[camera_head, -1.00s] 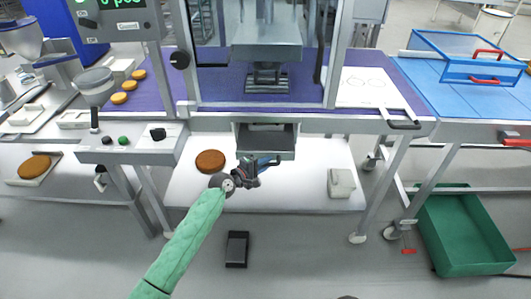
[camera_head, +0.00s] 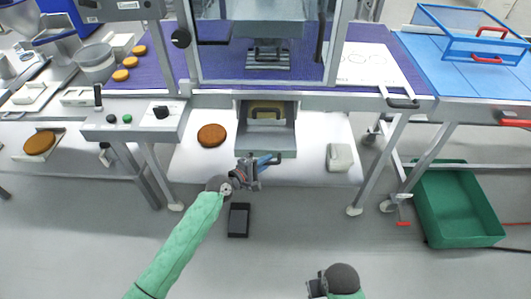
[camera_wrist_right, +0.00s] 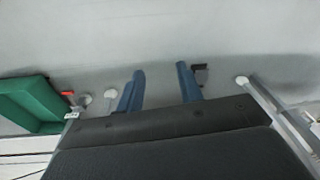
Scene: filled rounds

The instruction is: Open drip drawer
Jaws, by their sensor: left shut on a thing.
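The drip drawer (camera_head: 281,138) is a grey box under the middle of the machine in the head view. It is pulled out toward me, and its inside shows, with a yellowish-tan piece (camera_head: 266,109) at the back. My left gripper (camera_head: 268,160) is at the drawer's front lower edge, shut on the drawer's front. The fingers cover the exact place of the grip. My right gripper (camera_wrist_right: 160,69) is open and empty in the right wrist view, pointing over the floor. In the head view only part of my right arm shows at the bottom.
A brown round (camera_head: 211,135) and a pale block (camera_head: 339,157) lie on the white lower shelf (camera_head: 330,127) on either side of the drawer. A black pedal-like box (camera_head: 238,220) stands on the floor. A green crate (camera_head: 462,241) stands at the right. The floor in front is mostly clear.

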